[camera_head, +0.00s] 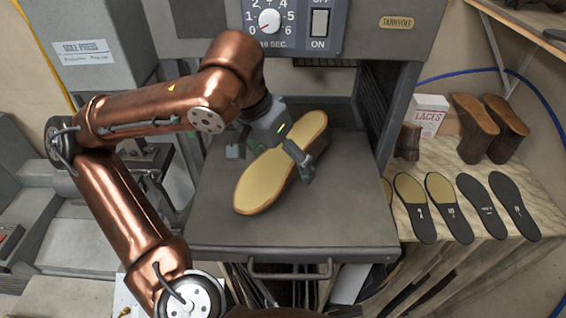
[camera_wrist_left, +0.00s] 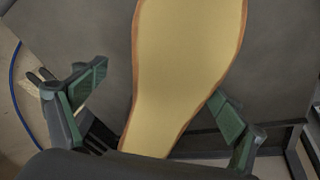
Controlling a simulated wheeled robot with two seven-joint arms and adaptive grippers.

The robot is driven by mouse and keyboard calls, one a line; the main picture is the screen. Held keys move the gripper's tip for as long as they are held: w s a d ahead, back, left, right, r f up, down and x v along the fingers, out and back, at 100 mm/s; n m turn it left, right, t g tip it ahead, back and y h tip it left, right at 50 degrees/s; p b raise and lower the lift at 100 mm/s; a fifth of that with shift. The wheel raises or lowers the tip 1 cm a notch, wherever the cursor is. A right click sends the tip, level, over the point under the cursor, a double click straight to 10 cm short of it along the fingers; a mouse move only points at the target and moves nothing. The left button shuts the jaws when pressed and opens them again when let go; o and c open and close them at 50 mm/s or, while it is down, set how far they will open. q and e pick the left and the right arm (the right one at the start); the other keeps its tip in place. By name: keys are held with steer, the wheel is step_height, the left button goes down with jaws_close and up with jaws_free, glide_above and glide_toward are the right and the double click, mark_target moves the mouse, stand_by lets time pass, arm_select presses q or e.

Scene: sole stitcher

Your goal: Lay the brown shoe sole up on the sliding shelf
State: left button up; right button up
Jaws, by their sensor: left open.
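The brown shoe (camera_head: 262,182) lies sole up on the sliding shelf (camera_head: 345,210), its tan sole with a brown rim facing me. It lies slanted, one end toward the front left and the other toward the back right. Little of its upper shows. My left gripper (camera_head: 271,160) is open over the shoe's middle, one finger on each side of it. In the left wrist view the tan sole (camera_wrist_left: 185,65) runs between the spread fingers (camera_wrist_left: 158,98). I cannot tell whether a finger touches it. My right gripper is not in view.
The shelf is pulled out of the machine, with a handle (camera_head: 290,272) at its front. Bare shelf lies on both sides of the shoe. On the wooden bench to the right are several loose soles (camera_head: 482,205), brown boots (camera_head: 475,125) and a laces box (camera_head: 430,112).

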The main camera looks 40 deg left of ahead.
arm_select(q)
steer(key=shift+r, duration=0.1)
steer(key=v, duration=1.1)
steer(key=shift+r, duration=0.35)
steer(key=shift+s, duration=0.1)
